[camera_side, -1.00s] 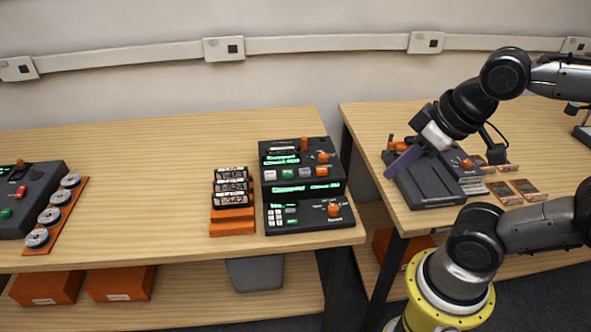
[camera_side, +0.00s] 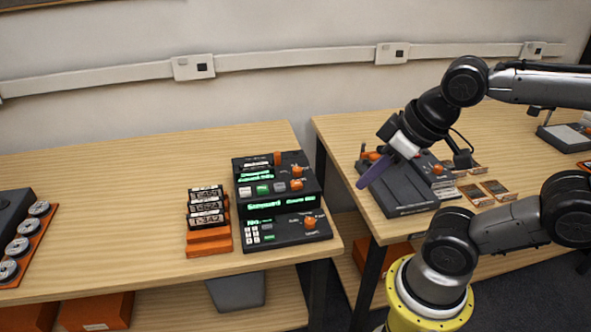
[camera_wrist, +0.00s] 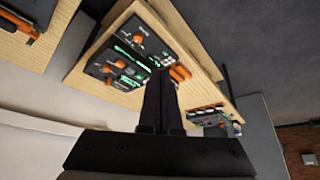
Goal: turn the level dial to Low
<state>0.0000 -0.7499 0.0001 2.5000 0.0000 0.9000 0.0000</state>
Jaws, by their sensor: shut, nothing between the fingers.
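A dark control unit with green displays (camera_side: 250,205) stands on the left table near its right end. It carries several orange dials: one on the low front panel (camera_side: 310,222) and others on the raised part (camera_side: 296,185). The labels are too small to tell which is the level dial or where it points. In the wrist view the unit (camera_wrist: 150,45) lies beyond the fingers, with an orange dial (camera_wrist: 137,38) visible. My gripper (camera_side: 364,183) is shut and empty, its purplish fingers tilted down-left over the right table's device, apart from the control unit. It also shows in the wrist view (camera_wrist: 160,72).
Labelled cartridges (camera_side: 206,206) sit on an orange stand (camera_side: 209,241) left of the unit. A dark device (camera_side: 402,197) with orange parts stands on the right table, near several small cards (camera_side: 485,193). A gap separates the tables. The left table's middle is clear.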

